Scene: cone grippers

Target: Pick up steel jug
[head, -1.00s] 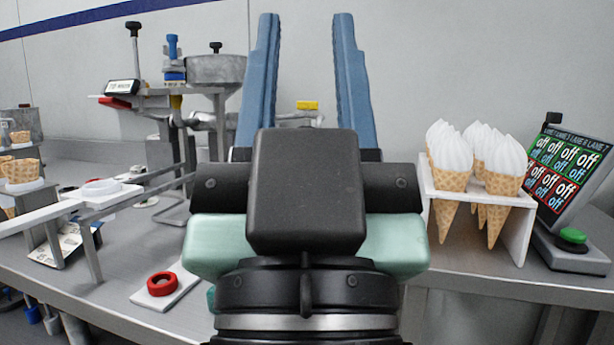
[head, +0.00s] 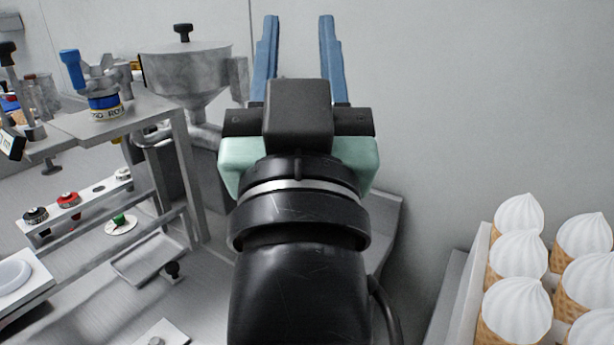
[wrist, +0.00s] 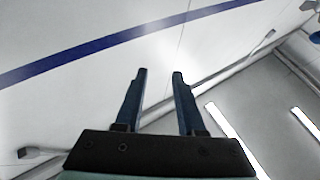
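My gripper (head: 298,52) is open and empty, its two blue fingers apart and pointing up in front of the wall in the head view. In the wrist view my gripper (wrist: 158,85) also shows nothing between its fingers, only wall and ceiling behind. I cannot make out a steel jug for certain in either view. A grey metal hopper with a lid (head: 190,72) stands left of my gripper, apart from it. My arm hides part of the bench behind it.
A metal stand (head: 150,115) with a blue-handled fitting (head: 100,85) is at left. Red and black knobs (head: 68,200) sit on a low rail. A white rack (head: 468,290) of ice cream cones (head: 518,310) is at lower right. The wall (head: 470,90) is bare at upper right.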

